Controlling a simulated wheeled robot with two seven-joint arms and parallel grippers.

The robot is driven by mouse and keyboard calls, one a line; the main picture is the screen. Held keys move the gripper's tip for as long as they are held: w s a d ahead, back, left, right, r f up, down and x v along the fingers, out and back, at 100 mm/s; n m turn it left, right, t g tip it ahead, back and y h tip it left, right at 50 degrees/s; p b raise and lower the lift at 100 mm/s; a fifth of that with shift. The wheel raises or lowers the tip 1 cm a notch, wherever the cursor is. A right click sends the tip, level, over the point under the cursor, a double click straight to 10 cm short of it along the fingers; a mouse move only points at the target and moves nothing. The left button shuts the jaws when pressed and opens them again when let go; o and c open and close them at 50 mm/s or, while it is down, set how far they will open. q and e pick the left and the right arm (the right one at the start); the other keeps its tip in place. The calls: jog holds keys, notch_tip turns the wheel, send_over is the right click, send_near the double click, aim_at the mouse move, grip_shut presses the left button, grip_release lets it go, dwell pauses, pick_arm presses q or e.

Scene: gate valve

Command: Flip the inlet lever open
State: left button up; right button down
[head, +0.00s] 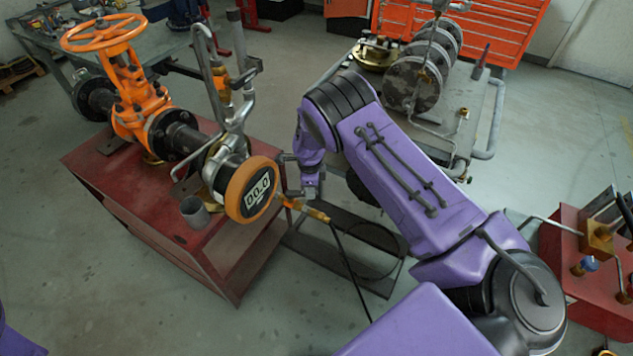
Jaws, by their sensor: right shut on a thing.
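The orange gate valve (128,103) with its orange handwheel (104,33) stands on a red cabinet at the left. A round gauge (251,189) with an orange rim and a dial reading 00.0 is at the near end of its pipe. My right gripper (291,178) is just right of the gauge, its fingers toward the pipe end. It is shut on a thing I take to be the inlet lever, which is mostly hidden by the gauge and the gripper. A yellow-orange fitting (305,208) with a black hose sticks out below the gripper. My left gripper is out of view.
Grey upright pipes (216,75) rise behind the gauge. A small grey cup (195,212) stands on the red cabinet (205,262). A metal cart with round flanges (412,83) is behind my right arm. Another red cabinet (590,262) is at the right.

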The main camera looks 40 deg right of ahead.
jog(key=m, duration=0.1)
jog(key=s+a+m, duration=0.1)
jog(key=shift+s+r+m+p, duration=0.1)
jog(key=shift+m+p, duration=0.2)
jog(key=shift+s+a+m+p, duration=0.2)
jog(key=shift+a+m, duration=0.15)
jog(key=shift+m, duration=0.4)
jog(key=shift+s+a+m+p, duration=0.2)
jog(key=shift+a+m, duration=0.15)
jog(key=shift+m, duration=0.4)
jog(key=c, duration=1)
grip_release()
jog(key=shift+c, duration=0.2)
notch_tip(320, 180, up, 10)
jog(key=b, duration=0.2)
jog(key=shift+r, duration=0.2)
